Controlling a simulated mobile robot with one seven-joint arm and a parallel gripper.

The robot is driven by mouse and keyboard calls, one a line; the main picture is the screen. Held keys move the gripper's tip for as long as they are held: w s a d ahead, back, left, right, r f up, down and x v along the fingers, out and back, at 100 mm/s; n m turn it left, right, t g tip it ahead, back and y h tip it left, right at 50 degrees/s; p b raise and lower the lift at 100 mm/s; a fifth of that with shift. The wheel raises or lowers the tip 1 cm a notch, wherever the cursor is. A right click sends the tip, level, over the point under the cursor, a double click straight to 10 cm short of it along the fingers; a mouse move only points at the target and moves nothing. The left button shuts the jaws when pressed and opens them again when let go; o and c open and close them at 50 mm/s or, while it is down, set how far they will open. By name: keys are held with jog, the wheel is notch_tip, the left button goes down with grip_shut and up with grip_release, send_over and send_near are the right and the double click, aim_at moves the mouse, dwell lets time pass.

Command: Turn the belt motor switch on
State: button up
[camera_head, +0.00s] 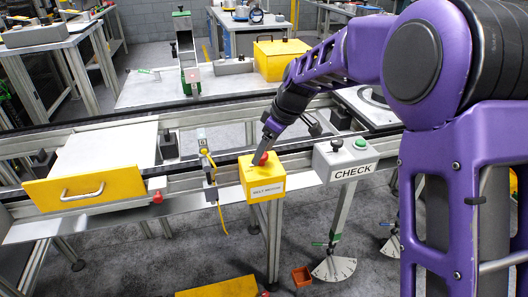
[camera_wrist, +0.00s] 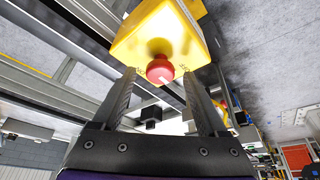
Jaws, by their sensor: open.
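The belt motor switch box (camera_head: 264,182) is yellow and labelled "BELT MOTOR". It is mounted at the front edge of the conveyor frame. Its red knob (camera_head: 261,158) sits on the top face, partly covered by my gripper (camera_head: 266,147) in the head view. In the wrist view, the yellow box (camera_wrist: 150,32) is at the top and the red knob (camera_wrist: 159,68) shows between the fingertip ends of my gripper (camera_wrist: 160,74). A pale mark shows on the knob. The fingers are apart on both sides, with visible gaps to the knob. Contact is not visible.
A grey CHECK box (camera_head: 345,160) with a green button stands right of the switch. A sensor bracket with a yellow cable (camera_head: 208,165) is close on the left. A yellow-fronted drawer (camera_head: 84,188) is further left. The conveyor rails run behind. An orange bin (camera_head: 301,276) is on the floor.

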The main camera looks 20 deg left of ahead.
jog(key=shift+a+f, duration=0.15)
jog(key=shift+f, duration=0.2)
grip_shut()
